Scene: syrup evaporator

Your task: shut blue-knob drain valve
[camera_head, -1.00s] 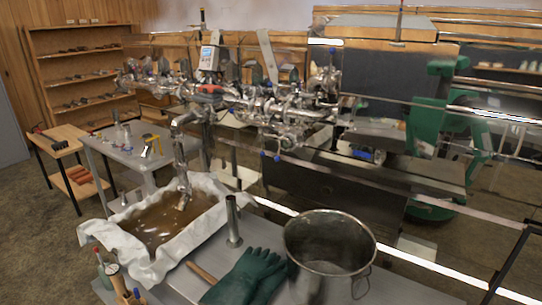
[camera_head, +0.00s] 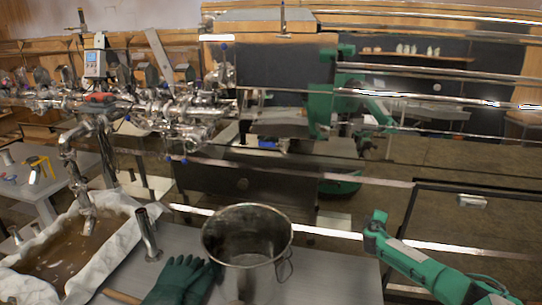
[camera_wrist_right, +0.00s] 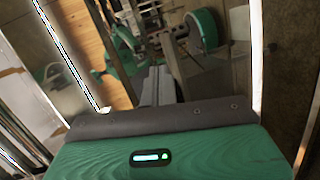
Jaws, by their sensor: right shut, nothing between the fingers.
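A small blue knob (camera_head: 167,158) hangs low on the front of the shiny pipework (camera_head: 185,120), left of centre in the head view. It is too small to tell whether its valve is open or shut. A second blue tip (camera_head: 223,46) stands at the top of the pipework. My right gripper (camera_wrist_right: 158,86) shows in the right wrist view with its dark fingers together and nothing between them. It is apart from the blue knob. A green arm link (camera_head: 425,265), mine, reaches in at the lower right of the head view. My left gripper is not in view.
A steel pot (camera_head: 247,235) stands on the front bench (camera_head: 330,275) beside green gloves (camera_head: 180,282) and an upright metal tube (camera_head: 147,235). A cloth-lined tray of brown liquid (camera_head: 62,255) is at left. Long rails (camera_head: 440,100) cross the right side.

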